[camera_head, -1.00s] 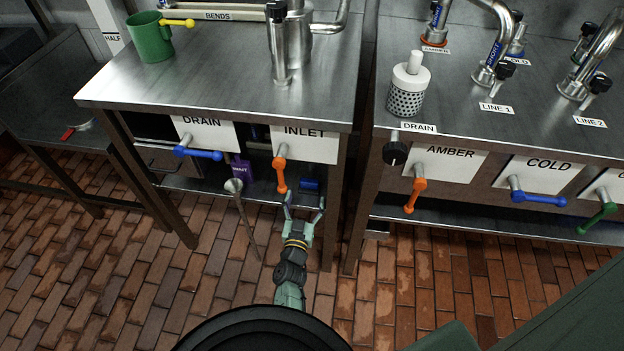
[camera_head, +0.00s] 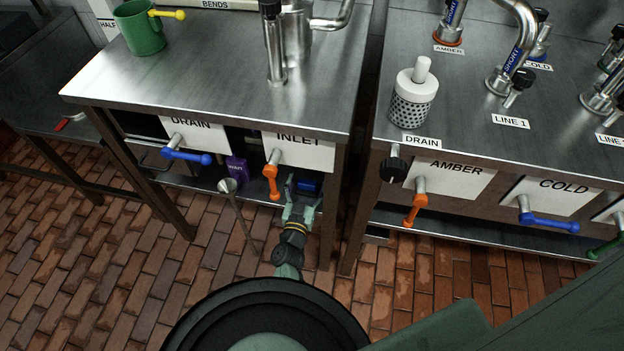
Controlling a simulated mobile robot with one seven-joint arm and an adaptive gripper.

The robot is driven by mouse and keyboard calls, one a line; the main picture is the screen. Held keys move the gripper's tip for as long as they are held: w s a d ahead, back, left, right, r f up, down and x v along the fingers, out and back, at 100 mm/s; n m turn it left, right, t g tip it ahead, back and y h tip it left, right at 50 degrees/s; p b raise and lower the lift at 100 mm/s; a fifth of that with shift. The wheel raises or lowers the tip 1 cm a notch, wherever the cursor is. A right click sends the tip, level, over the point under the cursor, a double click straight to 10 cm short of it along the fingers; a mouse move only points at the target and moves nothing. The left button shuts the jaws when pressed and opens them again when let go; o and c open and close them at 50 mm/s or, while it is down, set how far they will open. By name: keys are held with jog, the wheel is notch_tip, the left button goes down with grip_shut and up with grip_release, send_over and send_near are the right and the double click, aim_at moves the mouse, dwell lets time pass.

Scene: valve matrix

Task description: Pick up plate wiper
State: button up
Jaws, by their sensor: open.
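A small dark blue object (camera_head: 307,186) sits on the lower shelf under the left bench, below the INLET sign. It may be the plate wiper, but it is too small and too covered to tell. My gripper (camera_head: 303,193) is open in front of it, with its fingers on either side of the blue patch in the picture. I cannot tell whether the fingers touch it. The gripper hides part of the shelf.
The orange INLET handle (camera_head: 271,180) hangs just left of my gripper. A blue DRAIN handle (camera_head: 187,156), a purple container (camera_head: 237,168) and a grey funnel (camera_head: 228,186) are further left. A bench leg (camera_head: 330,215) stands close on the right.

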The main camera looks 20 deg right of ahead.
jog(key=shift+w+d, duration=0.25)
jog(key=shift+w, duration=0.1)
jog(key=shift+a, duration=0.1)
jog(key=shift+c, duration=0.5)
jog(key=c, duration=1.3)
